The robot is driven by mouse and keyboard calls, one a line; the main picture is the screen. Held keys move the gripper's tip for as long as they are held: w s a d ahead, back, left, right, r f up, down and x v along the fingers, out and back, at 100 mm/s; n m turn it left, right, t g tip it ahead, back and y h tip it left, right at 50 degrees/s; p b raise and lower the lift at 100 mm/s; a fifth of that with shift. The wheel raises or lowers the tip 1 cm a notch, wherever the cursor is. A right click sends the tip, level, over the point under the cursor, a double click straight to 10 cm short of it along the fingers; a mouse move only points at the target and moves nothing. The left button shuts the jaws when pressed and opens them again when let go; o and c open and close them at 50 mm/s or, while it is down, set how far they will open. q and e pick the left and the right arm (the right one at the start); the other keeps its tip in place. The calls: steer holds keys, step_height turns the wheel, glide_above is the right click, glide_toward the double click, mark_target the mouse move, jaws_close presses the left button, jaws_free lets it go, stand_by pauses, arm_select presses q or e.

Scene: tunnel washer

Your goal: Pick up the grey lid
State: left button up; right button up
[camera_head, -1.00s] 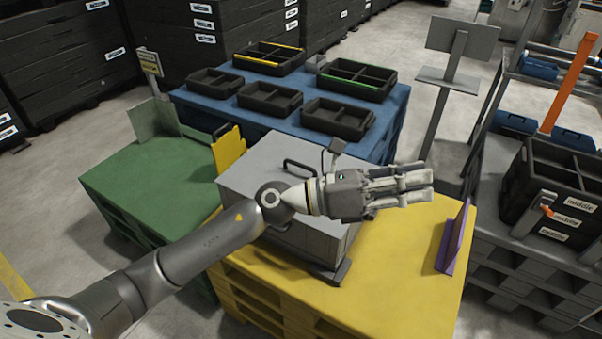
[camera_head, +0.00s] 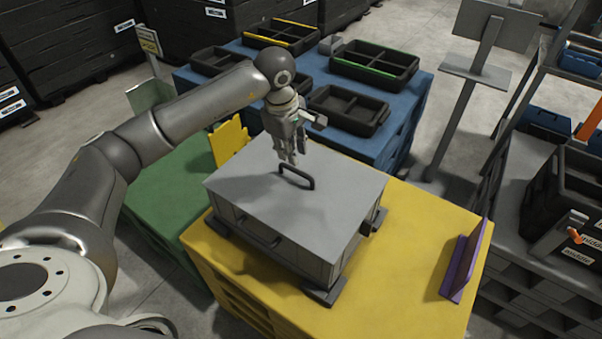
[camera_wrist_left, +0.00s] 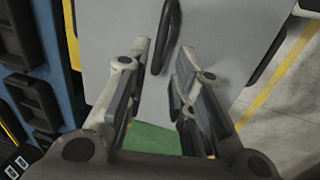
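The grey lid (camera_head: 325,198) lies flat on top of a grey box (camera_head: 285,247) in the head view. A black loop handle (camera_head: 297,176) stands up from the lid. My left gripper (camera_head: 290,157) points down just above and behind the handle, apart from it. In the left wrist view the two fingers of my left gripper (camera_wrist_left: 157,85) are spread with nothing between them. The lid (camera_wrist_left: 215,40) fills the middle of that view, and the handle (camera_wrist_left: 166,38) lies beyond the fingertips. My right gripper is not in view.
The box stands on a yellow pallet (camera_head: 415,235) with a purple upright plate (camera_head: 466,262) at its right. A green pallet (camera_head: 160,215) is at the left. A blue pallet (camera_head: 395,150) with several black trays (camera_head: 350,108) is behind. Dark crates stand at the right.

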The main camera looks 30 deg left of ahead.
mark_target(295, 169)
arm_select(q)
step_height(295, 169, down, 4)
steer(key=shift+w+d+r, duration=0.1)
steer(key=shift+w+f, duration=0.1)
steer(key=shift+f, duration=0.15)
steer(key=f, duration=0.2)
steer(key=w+f+p, duration=0.1)
steer(key=f, duration=0.2)
steer(key=shift+w, duration=0.15)
steer(key=shift+f, duration=0.1)
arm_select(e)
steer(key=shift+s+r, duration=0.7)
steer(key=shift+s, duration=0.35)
arm_select(q)
jaws_close()
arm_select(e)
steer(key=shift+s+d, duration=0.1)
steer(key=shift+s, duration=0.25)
